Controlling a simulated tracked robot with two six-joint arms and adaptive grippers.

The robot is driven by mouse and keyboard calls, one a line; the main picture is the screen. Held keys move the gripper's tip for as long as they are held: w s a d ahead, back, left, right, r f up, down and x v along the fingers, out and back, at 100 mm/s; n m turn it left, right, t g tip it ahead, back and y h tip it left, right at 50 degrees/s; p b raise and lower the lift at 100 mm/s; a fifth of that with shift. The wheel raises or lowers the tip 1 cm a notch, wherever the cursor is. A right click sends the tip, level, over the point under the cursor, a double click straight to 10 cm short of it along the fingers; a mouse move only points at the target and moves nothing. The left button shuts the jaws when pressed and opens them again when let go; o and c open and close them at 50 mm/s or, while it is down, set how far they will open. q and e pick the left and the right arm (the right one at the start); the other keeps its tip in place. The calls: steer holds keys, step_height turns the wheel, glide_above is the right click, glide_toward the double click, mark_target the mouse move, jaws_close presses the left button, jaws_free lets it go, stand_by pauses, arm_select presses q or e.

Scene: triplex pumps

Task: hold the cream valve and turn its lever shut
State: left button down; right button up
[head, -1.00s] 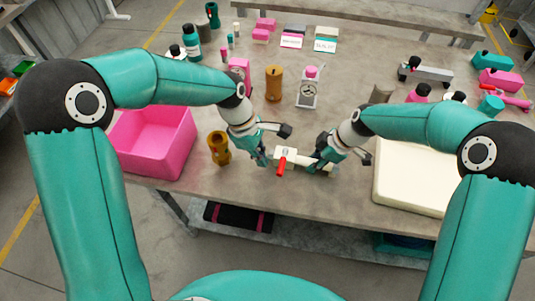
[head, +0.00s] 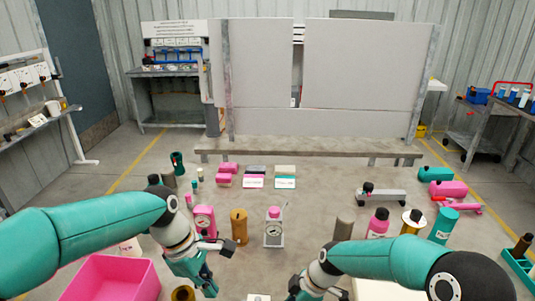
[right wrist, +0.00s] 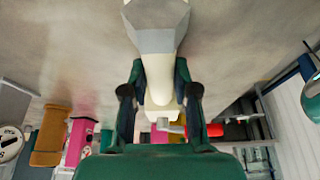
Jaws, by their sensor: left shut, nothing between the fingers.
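The cream valve (right wrist: 160,75) fills the middle of the right wrist view, its faceted end toward the top. In the head view only a sliver of the cream valve (head: 258,297) shows at the bottom edge, left of my right gripper (head: 297,290). My left gripper (head: 207,284) is shut and empty, left of the valve. The lever is out of the head view.
A pink bin (head: 112,280) stands at lower left. A brown cylinder (head: 239,226), a gauge block (head: 274,230) and a pink gauge unit (head: 204,221) stand behind the grippers. Bottles and cylinders (head: 378,224) stand at right. The table middle beyond is mostly clear.

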steer(key=o, duration=0.4)
